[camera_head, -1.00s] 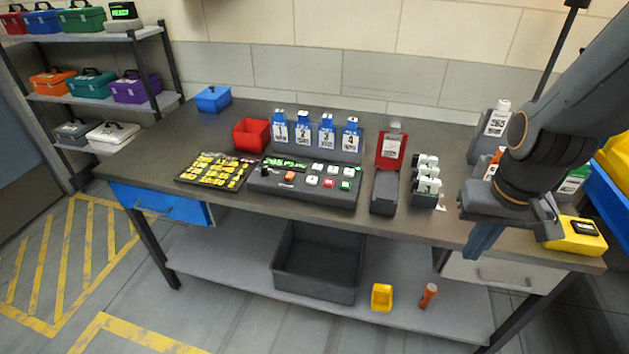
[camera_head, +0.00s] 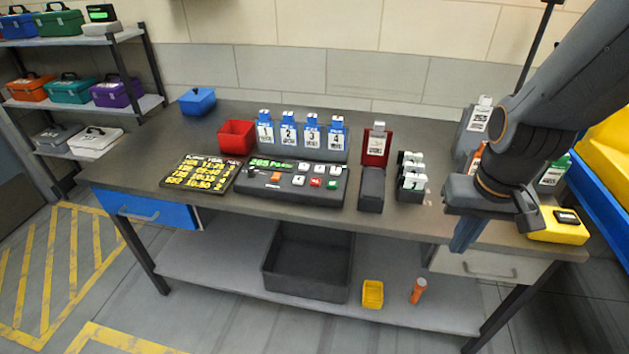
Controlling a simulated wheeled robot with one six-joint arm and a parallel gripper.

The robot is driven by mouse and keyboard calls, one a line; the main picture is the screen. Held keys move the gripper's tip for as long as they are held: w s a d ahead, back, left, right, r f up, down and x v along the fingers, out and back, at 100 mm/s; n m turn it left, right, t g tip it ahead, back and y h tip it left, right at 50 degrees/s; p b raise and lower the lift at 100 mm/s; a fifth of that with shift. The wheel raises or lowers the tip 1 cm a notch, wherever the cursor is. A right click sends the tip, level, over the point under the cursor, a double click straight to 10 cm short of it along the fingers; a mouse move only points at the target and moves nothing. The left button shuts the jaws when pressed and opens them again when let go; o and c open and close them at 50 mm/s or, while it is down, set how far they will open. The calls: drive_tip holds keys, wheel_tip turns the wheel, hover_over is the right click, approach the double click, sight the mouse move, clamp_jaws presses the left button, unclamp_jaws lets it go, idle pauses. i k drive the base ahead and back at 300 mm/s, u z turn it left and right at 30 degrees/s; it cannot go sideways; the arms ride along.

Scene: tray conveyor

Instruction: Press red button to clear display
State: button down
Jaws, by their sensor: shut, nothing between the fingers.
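The dark control panel (camera_head: 291,196) sits on the middle of the workbench. Its display (camera_head: 270,163) shows lit green characters, too small to read surely. The red button (camera_head: 316,183) is in the lower row, between a white button (camera_head: 298,181) and a green button (camera_head: 332,184). White buttons form the row above. An orange button (camera_head: 276,176) is at the left. My gripper (camera_head: 463,243) is shut and empty, with blue fingers pointing down at the bench's front edge. It is well to the right of the panel and apart from it.
A black board with yellow writing (camera_head: 203,173) lies left of the panel; a red bin (camera_head: 237,137) and numbered blue tags (camera_head: 288,130) stand behind. A dark holder with a red back (camera_head: 375,149) and a white-topped rack (camera_head: 411,178) lie between panel and gripper.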

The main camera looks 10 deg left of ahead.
sight(314, 182)
drive_tip(key=u, duration=0.55)
drive_tip(key=k, duration=0.65)
drive_tip(key=u, duration=0.8)
drive_tip(key=i, duration=1.05)
drive_tip(key=z, duration=0.3)
